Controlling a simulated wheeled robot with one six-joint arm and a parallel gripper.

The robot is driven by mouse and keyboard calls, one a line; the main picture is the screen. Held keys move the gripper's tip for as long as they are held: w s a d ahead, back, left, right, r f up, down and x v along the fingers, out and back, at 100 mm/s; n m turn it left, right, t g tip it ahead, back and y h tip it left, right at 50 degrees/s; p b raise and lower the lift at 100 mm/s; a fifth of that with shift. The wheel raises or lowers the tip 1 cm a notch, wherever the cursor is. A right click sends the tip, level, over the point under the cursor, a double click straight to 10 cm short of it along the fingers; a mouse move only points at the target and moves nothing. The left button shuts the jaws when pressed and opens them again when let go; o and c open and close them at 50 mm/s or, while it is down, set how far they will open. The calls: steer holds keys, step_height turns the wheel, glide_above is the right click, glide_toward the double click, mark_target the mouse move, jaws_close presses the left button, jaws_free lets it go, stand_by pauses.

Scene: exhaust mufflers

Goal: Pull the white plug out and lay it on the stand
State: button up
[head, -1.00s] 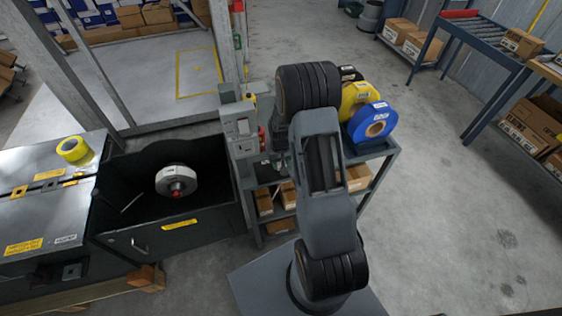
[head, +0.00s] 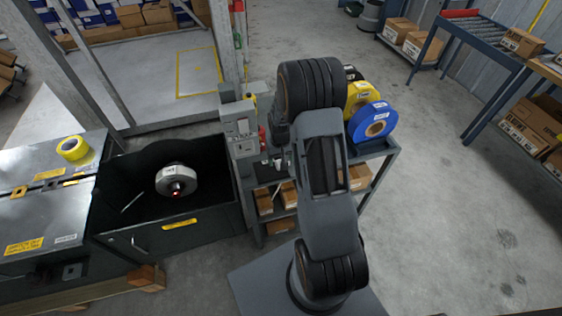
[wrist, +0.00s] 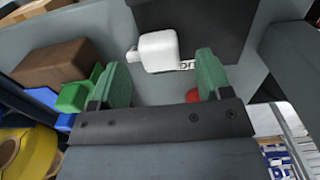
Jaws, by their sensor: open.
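The white plug (wrist: 159,48) shows in the wrist view as a blocky white body against a dark panel (wrist: 212,28) on a grey surface. A small white stub sticks out at its left side. My gripper (wrist: 163,68) is open, with its two green fingers apart. The plug appears beyond and between the fingertips; I cannot tell whether they touch it. In the head view my arm hides the gripper, and I cannot make out the plug. I cannot tell for sure which thing is the stand; a grey shelf cart (head: 394,160) is beside my arm.
In the wrist view, a brown box (wrist: 58,62) and green (wrist: 77,97) and blue bins are left; a red piece is partly hidden behind the gripper. In the head view, tape rolls (head: 373,124) and a grey control box (head: 238,128) stand close to my arm.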

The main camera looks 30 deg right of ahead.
step_height(320, 180, up, 11)
steer(key=shift+r, duration=0.15)
stand_by(0.7)
